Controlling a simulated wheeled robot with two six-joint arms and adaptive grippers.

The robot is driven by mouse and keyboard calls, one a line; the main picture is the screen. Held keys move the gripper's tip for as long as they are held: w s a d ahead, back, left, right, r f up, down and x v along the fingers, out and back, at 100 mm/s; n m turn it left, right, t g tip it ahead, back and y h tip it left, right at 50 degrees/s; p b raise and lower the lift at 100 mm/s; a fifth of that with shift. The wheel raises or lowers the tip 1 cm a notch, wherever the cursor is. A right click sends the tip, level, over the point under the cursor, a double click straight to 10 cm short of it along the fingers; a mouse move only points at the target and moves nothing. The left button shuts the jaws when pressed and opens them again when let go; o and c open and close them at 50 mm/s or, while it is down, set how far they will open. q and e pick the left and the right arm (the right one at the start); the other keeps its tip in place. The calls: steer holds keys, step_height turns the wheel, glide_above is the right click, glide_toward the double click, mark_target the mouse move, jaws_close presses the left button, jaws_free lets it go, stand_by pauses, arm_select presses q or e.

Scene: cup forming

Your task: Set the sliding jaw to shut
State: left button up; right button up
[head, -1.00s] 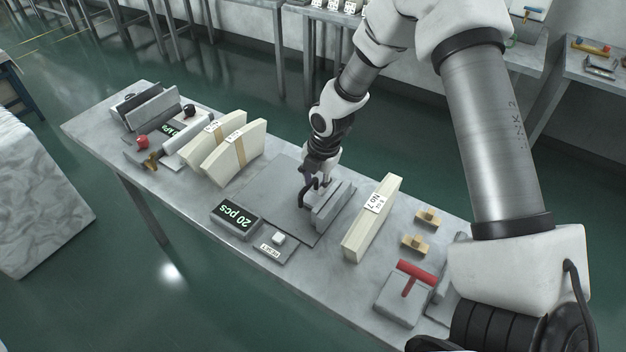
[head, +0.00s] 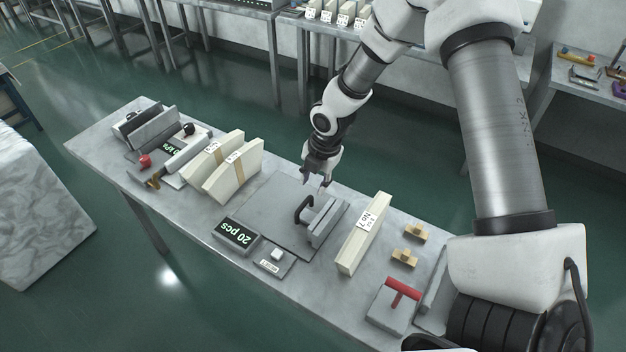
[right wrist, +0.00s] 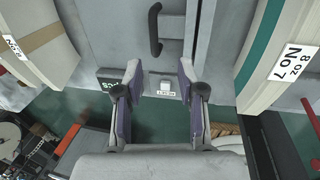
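The sliding jaw appears to be the grey upright plate (head: 319,219) with a black bow handle (head: 303,209), on a flat grey base plate (head: 262,205). It stands close beside a second upright plate (head: 332,228); I cannot tell whether they touch. The handle also shows in the right wrist view (right wrist: 154,30). My right gripper (head: 319,184) is above and behind the handle, apart from it. In the right wrist view its purple-padded fingers (right wrist: 160,71) are spread with nothing between them. My left gripper is not in view.
Left of the base plate stand banded cream stacks (head: 230,172); right of it stands a cream stack labelled No 7 (head: 359,235). A "20 pcs" display (head: 236,236) and a white button (head: 275,253) lie in front. A red-handled grey block (head: 392,308) is further right.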

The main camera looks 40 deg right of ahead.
stand_by(0.5)
step_height(320, 180, up, 12)
steer(key=s, duration=0.2)
steer(key=shift+d, duration=0.45)
steer(key=shift+f, duration=0.15)
